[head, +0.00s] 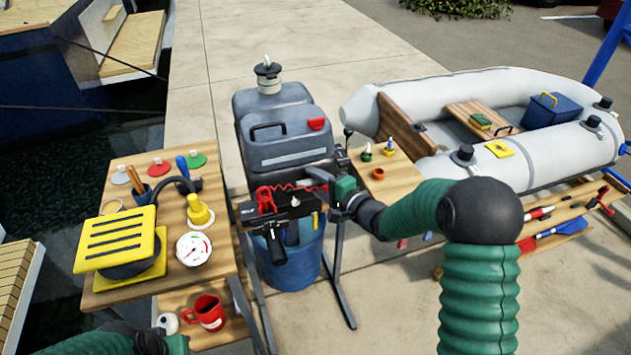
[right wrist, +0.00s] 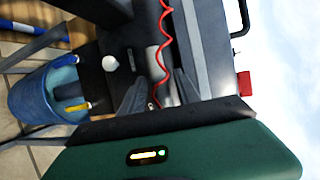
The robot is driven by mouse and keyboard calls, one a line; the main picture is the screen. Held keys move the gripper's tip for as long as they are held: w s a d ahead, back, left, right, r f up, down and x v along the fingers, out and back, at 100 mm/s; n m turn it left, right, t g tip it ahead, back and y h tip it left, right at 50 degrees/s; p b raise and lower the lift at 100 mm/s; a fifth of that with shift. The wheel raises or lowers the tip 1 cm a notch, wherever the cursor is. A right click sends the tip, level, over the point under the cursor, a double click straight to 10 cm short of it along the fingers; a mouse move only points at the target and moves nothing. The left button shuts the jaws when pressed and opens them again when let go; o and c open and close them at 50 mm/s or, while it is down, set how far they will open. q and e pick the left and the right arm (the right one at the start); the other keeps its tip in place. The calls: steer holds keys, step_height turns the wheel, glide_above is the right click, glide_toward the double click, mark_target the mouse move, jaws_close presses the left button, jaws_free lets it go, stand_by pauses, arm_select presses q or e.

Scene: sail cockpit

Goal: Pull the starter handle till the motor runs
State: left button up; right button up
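The grey outboard motor (head: 285,140) stands upright on a stand, with a red knob (head: 316,124) on its cowl. My right gripper (head: 318,182) is at the motor's front, under the cowl. In the right wrist view its two dark fingers (right wrist: 160,92) stand apart, with a grey piece between them; I cannot tell whether they touch it. I cannot make out the starter handle for certain; the gripper may hide it. A red coiled cord (right wrist: 164,40) runs close by. My left gripper (head: 160,343) is low at the left, its fingers not clear.
A blue bucket (head: 290,258) stands under the motor. A wooden table (head: 125,295) at left holds a yellow pump, a gauge and small parts. A red mug (head: 206,313) stands on a lower shelf. A grey inflatable boat (head: 440,100) lies at right.

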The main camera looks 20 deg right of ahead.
steer(key=shift+a, duration=0.3)
steer(key=c, duration=0.7)
steer(key=shift+d, duration=0.15)
jaws_close()
steer(key=shift+d+f, duration=0.1)
steer(key=shift+f, duration=0.05)
